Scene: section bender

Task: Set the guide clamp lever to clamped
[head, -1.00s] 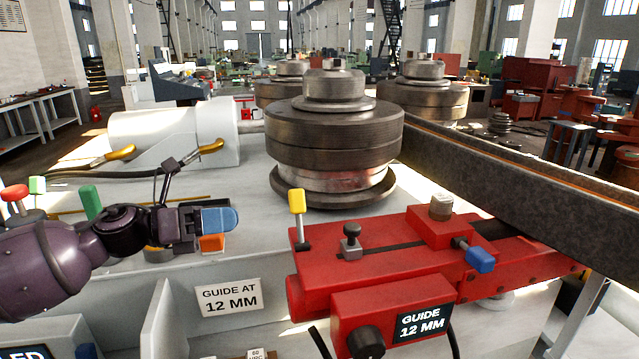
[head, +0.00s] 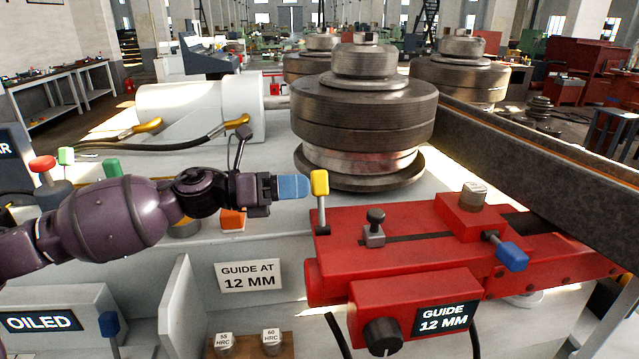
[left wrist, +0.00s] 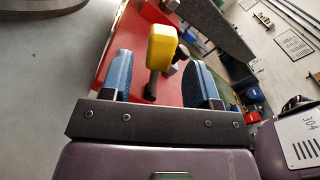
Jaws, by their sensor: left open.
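The lever with a yellow grip (head: 320,183) stands upright on the left end of the red guide block (head: 345,247). My left gripper (head: 296,187), with blue fingers, is just left of the yellow grip at about its height. In the left wrist view the open fingers (left wrist: 163,78) lie on either side of the lever's line. The yellow grip (left wrist: 162,46) shows between and just beyond them, apparently not held. A second lever with a blue grip (head: 512,256) sticks out of the guide's front right. My right gripper is not in view.
Large steel rollers (head: 363,120) stand right behind the guide, close to the lever. A dark steel beam (head: 540,150) runs along the right. A white sign (head: 248,276) reads "GUIDE AT 12 MM"; the guide's dark plate (head: 444,318) reads "GUIDE 12 MM".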

